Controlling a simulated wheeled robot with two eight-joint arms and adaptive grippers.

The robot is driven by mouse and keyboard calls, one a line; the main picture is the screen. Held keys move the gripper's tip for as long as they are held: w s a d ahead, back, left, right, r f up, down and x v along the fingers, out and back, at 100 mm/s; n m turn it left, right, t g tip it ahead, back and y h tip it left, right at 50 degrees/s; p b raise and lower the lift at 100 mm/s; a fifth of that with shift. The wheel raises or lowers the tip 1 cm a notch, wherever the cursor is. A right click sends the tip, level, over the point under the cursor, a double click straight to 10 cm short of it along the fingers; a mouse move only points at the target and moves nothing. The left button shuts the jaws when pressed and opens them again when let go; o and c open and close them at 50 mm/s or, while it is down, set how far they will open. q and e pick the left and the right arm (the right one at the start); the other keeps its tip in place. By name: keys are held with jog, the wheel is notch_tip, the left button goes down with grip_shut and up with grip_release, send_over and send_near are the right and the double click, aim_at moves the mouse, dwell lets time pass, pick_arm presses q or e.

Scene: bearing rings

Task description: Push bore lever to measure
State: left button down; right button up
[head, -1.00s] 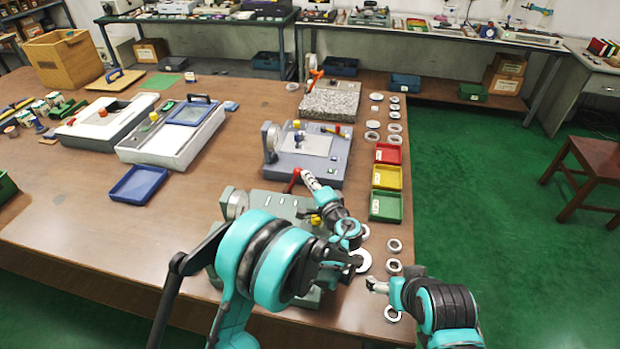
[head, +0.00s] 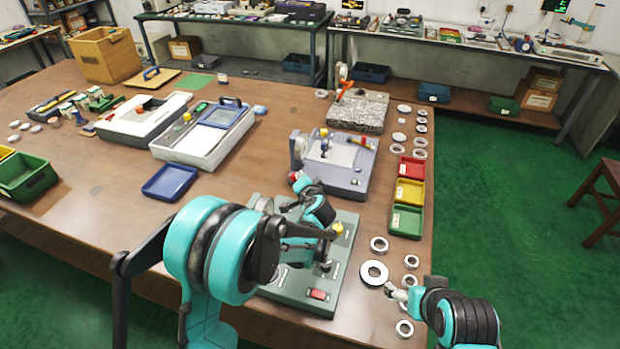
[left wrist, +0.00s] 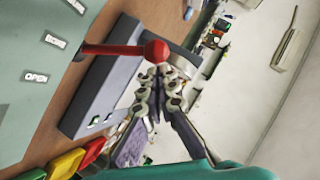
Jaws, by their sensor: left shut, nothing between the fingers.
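The grey-green measuring device (head: 345,262) stands near the table's front edge, partly hidden by my left arm. It has a yellow knob (head: 337,229) and a red button (head: 318,294). In the head view, my left gripper (head: 301,183) is over the device's far side. My right gripper (head: 393,291) is low by the table's right edge, its jaw opening unclear.
A large pale ring (head: 374,272) and several smaller rings (head: 379,244) lie right of the device. Red, yellow and green trays (head: 406,221) line the right edge. A second grey device (head: 350,178) stands just behind. A blue tray (head: 169,183) lies left.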

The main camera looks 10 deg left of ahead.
pick_arm(q)
jog(key=shift+w+a+f, duration=0.1)
jog(key=shift+a, duration=0.35)
jog(key=shift+a, duration=0.1)
